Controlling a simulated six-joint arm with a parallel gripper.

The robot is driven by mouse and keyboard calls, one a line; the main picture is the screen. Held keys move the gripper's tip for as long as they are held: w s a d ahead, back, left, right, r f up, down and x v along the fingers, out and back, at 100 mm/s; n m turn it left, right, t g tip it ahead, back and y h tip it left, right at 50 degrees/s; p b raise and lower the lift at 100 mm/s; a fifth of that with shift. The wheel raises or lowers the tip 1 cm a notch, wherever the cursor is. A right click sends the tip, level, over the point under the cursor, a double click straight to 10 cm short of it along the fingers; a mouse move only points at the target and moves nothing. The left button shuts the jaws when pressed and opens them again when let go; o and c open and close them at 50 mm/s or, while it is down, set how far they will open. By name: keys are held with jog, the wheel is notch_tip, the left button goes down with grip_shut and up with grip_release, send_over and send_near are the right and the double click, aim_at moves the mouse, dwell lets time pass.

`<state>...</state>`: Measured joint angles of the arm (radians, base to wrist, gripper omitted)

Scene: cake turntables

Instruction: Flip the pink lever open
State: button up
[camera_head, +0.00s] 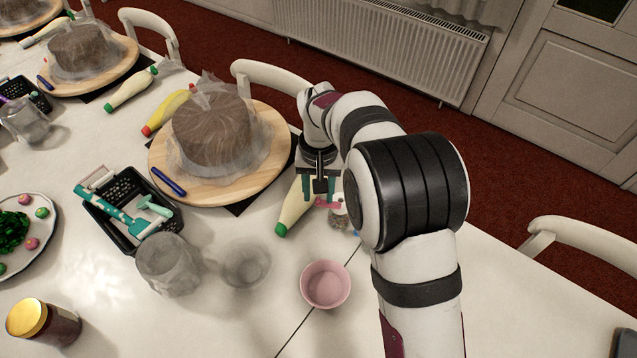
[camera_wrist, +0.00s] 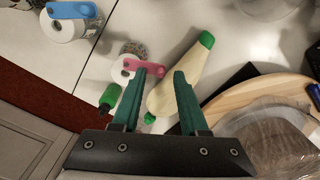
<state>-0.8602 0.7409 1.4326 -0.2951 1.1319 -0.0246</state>
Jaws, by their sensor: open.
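The pink lever (camera_wrist: 150,67) sits on a small white round holder (camera_wrist: 121,72) in the wrist view and points to the right. In the head view, the pink lever (camera_head: 328,204) shows only partly, below my gripper. My gripper (camera_head: 319,198) is open, with dark green fingers and nothing held. In the wrist view, my gripper (camera_wrist: 160,76) has its left fingertip overlapping the lever's middle and the lever's end between the fingers. I cannot tell whether they touch. A cream squeeze bottle (camera_wrist: 166,96) with green ends lies close by, partly behind the right finger.
A similar white holder with a blue lever (camera_wrist: 83,10) stands farther off in the wrist view. A small jar (camera_wrist: 134,49) is beside the pink lever. A wrapped cake on a wooden turntable (camera_head: 170,188) stands left of my gripper. A pink bowl (camera_head: 325,284) is nearer the front.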

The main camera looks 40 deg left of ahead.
notch_tip(320, 180, up, 16)
jog(key=shift+f, duration=0.15)
jog(key=shift+d, duration=0.15)
jog(key=s+d+r+m, duration=0.1)
jog(key=d+r+m, duration=0.1)
jog(key=d, duration=0.7)
jog(key=d+r+m, duration=0.1)
jog(key=d+m, duration=0.2)
jog(key=d, duration=0.5)
jog(key=s+d+f+m, duration=0.3)
jog(key=s+d, duration=0.4)
jog(key=s, duration=0.1)
jog(key=s+d+f+m+y, duration=0.1)
jog(key=s+d+f+m, duration=0.3)
jog(key=s+d, duration=0.4)
jog(key=shift+s+d+y, duration=0.15)
jog(key=shift+s+y, duration=0.15)
jog(key=shift+s, duration=0.15)
